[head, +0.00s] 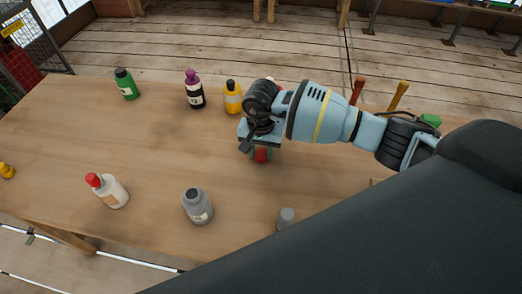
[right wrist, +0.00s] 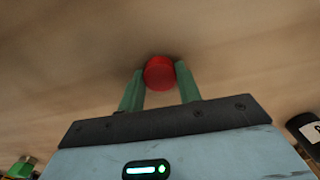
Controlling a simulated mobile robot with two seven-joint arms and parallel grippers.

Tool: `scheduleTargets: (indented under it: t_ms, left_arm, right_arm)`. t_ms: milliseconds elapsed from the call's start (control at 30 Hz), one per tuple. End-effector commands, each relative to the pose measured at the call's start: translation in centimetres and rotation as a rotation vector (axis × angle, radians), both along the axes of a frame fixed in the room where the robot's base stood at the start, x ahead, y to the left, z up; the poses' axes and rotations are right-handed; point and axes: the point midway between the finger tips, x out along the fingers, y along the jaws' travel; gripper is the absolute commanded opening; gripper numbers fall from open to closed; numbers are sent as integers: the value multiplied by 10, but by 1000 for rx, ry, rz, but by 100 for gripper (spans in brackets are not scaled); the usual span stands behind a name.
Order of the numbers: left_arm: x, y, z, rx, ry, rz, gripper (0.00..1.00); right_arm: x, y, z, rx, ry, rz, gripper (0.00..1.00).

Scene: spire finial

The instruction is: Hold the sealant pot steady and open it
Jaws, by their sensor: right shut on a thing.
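My right gripper (head: 261,150) is shut on a small red round thing (right wrist: 159,72), held between its two green fingers in the right wrist view. In the head view the red thing shows just below the gripper, low over the table or on it; I cannot tell which. A grey pot (head: 198,207) with a pale label and dark top stands upright on the table, left and nearer than the gripper. A small grey piece (head: 286,217) sits to the right of that pot, partly hidden by a dark part. No label is readable, so I cannot tell which is the sealant pot. My left gripper is not in view.
On the wooden table (head: 150,160) stand a green bottle (head: 126,84), a purple-capped bottle (head: 194,89), a yellow bottle (head: 232,97) and a red-capped white bottle (head: 107,191). A yellow item (head: 7,171) is at the left edge. Tool handles (head: 398,96) rise behind my right arm. The table's middle left is clear.

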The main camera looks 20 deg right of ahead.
Motion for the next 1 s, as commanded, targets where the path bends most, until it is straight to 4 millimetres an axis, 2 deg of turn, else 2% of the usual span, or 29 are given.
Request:
scheduleTargets:
  t_ms: [433,467,600,867,1000]
  left_arm:
    - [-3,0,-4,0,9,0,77]
    - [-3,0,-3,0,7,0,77]
    - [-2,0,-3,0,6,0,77]
    - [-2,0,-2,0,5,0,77]
    - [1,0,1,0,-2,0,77]
  right_arm:
    - [0,0,-7,0,0,0,7]
    - [0,0,-6,-1,-1,0,38]
    - [0,0,-6,-1,-1,0,56]
    - [0,0,-5,-1,-1,0,56]
    - [1,0,3,1,-4,0,56]
